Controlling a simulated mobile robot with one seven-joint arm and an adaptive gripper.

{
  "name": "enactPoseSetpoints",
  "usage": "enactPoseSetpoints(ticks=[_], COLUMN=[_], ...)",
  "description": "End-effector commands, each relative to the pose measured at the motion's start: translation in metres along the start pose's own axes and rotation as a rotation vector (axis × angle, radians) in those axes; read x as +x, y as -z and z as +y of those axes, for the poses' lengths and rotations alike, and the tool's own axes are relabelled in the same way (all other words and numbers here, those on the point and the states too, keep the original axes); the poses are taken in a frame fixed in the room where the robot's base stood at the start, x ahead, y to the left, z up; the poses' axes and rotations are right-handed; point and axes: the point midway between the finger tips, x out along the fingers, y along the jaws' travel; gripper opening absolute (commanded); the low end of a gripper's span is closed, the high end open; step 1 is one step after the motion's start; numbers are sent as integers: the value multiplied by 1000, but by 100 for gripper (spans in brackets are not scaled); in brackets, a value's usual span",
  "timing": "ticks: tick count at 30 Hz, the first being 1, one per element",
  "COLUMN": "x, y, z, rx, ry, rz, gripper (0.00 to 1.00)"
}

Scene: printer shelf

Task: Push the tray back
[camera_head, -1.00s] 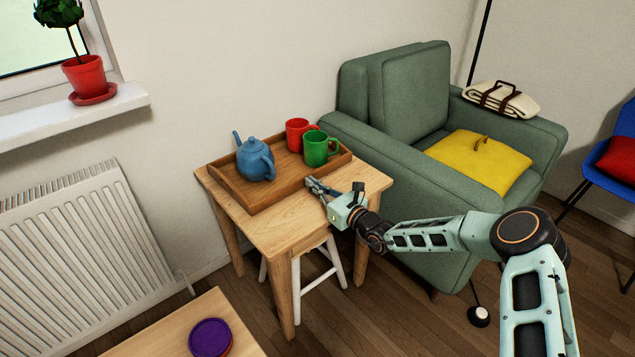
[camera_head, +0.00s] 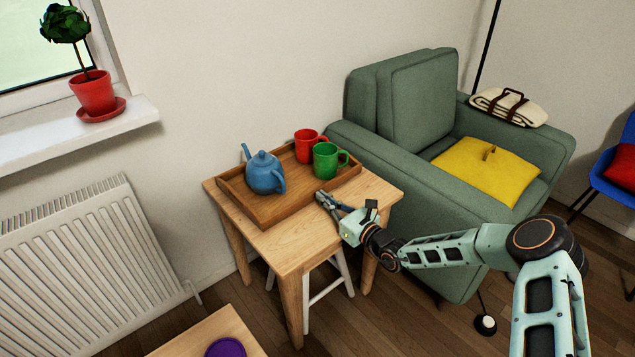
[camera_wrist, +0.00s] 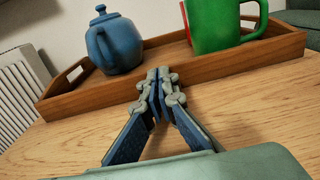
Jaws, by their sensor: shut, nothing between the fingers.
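The brown wooden tray (camera_head: 276,219) lies on a small wooden table (camera_head: 290,249), toward the wall side. It carries a blue teapot (camera_head: 264,174), a red mug (camera_head: 306,146) and a green mug (camera_head: 326,161). My gripper (camera_head: 321,197) is shut and empty, low over the tabletop in front of the tray's near side. In the wrist view the closed fingertips (camera_wrist: 157,76) overlap the lower edge of the tray's near wall (camera_wrist: 225,66). I cannot tell whether they touch it. The red mug is mostly hidden behind the green mug there.
A green armchair (camera_head: 400,165) stands close to the table's right side, with a yellow cushion (camera_head: 488,168). A white radiator (camera_head: 75,260) is at the left. A white stool (camera_head: 322,290) is under the table. The tabletop's near part is bare.

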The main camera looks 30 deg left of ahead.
Motion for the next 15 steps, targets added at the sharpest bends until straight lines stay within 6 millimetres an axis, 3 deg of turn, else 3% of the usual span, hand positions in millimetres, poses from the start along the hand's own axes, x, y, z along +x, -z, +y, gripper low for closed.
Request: enactPoseSetpoints(ticks=[1,15], x=[16,-22], y=[-23,-21], z=[2,3], rx=[-13,-12], ry=[1,-1], rz=[-40,-39], gripper=[0,0])
